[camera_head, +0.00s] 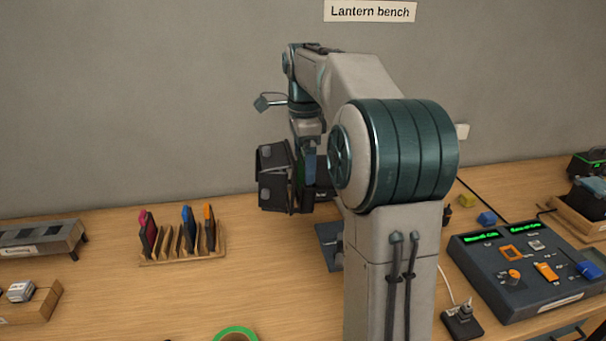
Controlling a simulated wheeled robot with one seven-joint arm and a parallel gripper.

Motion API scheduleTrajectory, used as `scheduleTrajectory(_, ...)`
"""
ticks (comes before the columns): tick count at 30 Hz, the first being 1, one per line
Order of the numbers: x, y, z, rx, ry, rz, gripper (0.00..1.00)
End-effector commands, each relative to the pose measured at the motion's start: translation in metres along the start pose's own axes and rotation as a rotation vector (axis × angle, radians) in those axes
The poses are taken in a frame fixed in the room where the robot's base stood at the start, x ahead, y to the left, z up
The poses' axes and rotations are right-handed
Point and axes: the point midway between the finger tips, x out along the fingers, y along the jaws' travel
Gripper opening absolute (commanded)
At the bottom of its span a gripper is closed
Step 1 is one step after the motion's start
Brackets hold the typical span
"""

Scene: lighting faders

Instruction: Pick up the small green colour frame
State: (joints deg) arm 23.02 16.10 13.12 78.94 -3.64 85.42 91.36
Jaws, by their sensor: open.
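I cannot make out a small green colour frame for certain in the head view. A wooden slotted rack (182,259) stands on the bench at the left and holds a red-pink frame (148,232), a blue frame (190,230) and an orange frame (208,228) upright. My gripper (290,195) hangs above the bench to the right of the rack, apart from it. It is open, and my arm partly hides it and whatever lies behind it.
A green ring (235,332) is cut off at the bottom edge. A dark control console (530,272) stands at the right, with a yellow block (466,200) and a blue block (487,218) behind it. A grey slotted stand (38,240) is at the far left. Bare wood lies in front of the rack.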

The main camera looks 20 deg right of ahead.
Motion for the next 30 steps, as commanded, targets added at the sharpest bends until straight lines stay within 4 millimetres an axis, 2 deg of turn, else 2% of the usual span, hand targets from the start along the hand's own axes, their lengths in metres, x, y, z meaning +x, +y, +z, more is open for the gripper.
scheduleTrajectory(8, 0.004, 0.0, 0.0, 0.0, 0.0, -0.002, 1.0)
scheduleTrajectory(11, 0.004, 0.0, 0.0, 0.0, 0.0, -0.001, 0.75)
scheduleTrajectory(12, 0.004, 0.0, 0.0, 0.0, 0.0, -0.001, 0.72)
scheduleTrajectory(23, 0.001, 0.0, 0.0, 0.0, 0.0, -0.002, 0.72)
scheduleTrajectory(30, -0.018, -0.001, -0.001, -0.001, -0.001, -0.004, 0.72)
